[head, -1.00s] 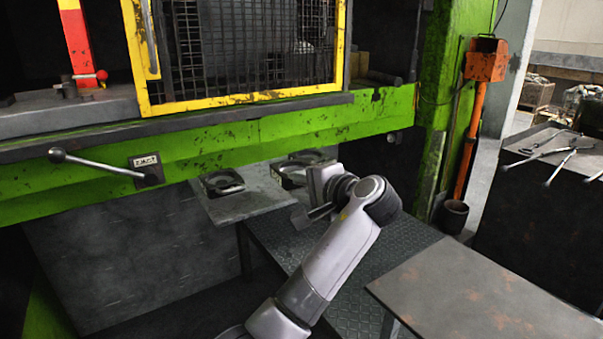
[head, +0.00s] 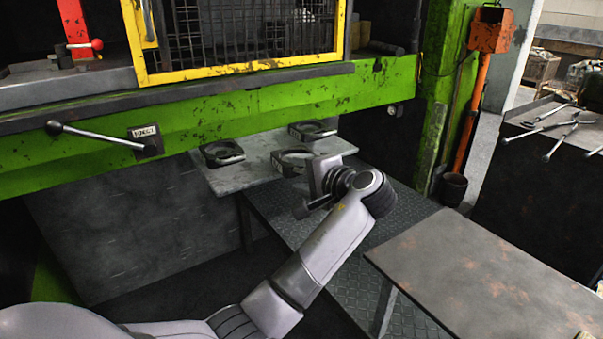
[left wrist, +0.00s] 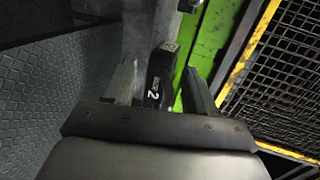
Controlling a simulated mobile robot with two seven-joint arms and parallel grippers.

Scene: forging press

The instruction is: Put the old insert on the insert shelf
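The insert shelf (head: 225,182) is a pale grey plate under the green press beam. The front right insert is beside my left gripper (head: 311,190). In the left wrist view, a black block with a white "2" (left wrist: 154,85) is part of an insert between my left fingers. Gaps show on both sides of it, so the fingers are open. My right gripper is out of view.
A rusty-topped table (head: 480,275) is at right. A bench with tongs (head: 550,130) is behind it. A dark checkered platform (head: 345,265) is below.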

